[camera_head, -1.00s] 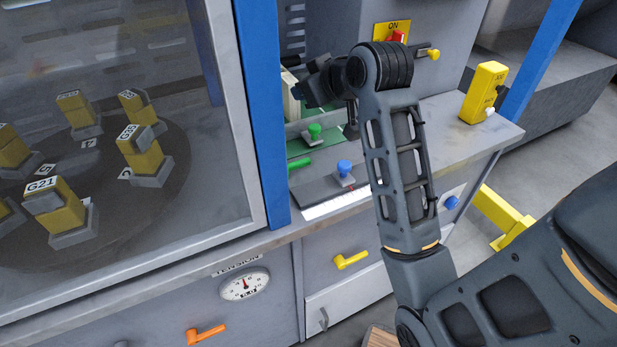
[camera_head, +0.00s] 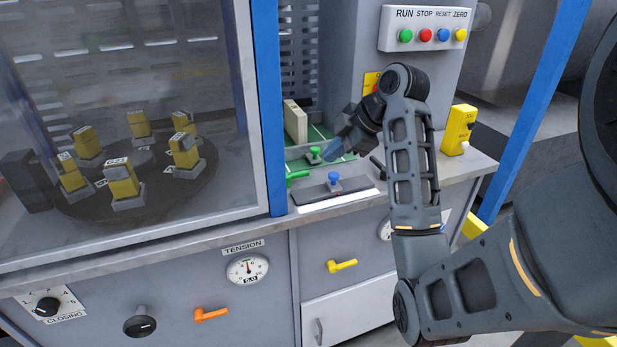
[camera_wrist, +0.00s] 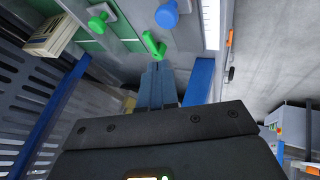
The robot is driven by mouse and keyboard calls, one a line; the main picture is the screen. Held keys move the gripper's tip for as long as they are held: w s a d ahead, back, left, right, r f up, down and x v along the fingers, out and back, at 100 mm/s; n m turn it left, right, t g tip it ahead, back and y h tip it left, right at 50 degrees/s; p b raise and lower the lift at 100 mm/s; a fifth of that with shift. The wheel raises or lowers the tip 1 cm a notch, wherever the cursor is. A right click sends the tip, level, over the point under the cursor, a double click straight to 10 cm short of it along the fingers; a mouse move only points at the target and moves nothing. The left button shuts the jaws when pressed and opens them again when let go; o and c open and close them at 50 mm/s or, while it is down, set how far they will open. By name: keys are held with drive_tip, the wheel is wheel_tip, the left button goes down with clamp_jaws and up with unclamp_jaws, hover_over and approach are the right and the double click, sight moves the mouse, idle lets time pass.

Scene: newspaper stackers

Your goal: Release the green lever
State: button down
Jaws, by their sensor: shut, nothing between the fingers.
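The green lever (camera_head: 298,174) sticks out at the left edge of the small control panel, next to the blue post. In the wrist view the green lever (camera_wrist: 153,44) lies just beyond my fingertips; I cannot tell whether they touch it. My gripper (camera_head: 331,149) is shut and empty, its bluish fingers pointing left over the panel near the green knob (camera_head: 314,154). In the wrist view my gripper (camera_wrist: 157,67) shows both fingers together.
A blue knob (camera_head: 334,182) stands right of the lever, and a cream block (camera_head: 295,121) stands behind it. The blue post (camera_head: 268,108) and glazed cabinet are close on the left. A yellow box (camera_head: 458,129) sits on the counter at right.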

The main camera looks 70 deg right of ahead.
sight(296, 178)
drive_tip(key=x, duration=1)
drive_tip(key=shift+p, duration=0.4)
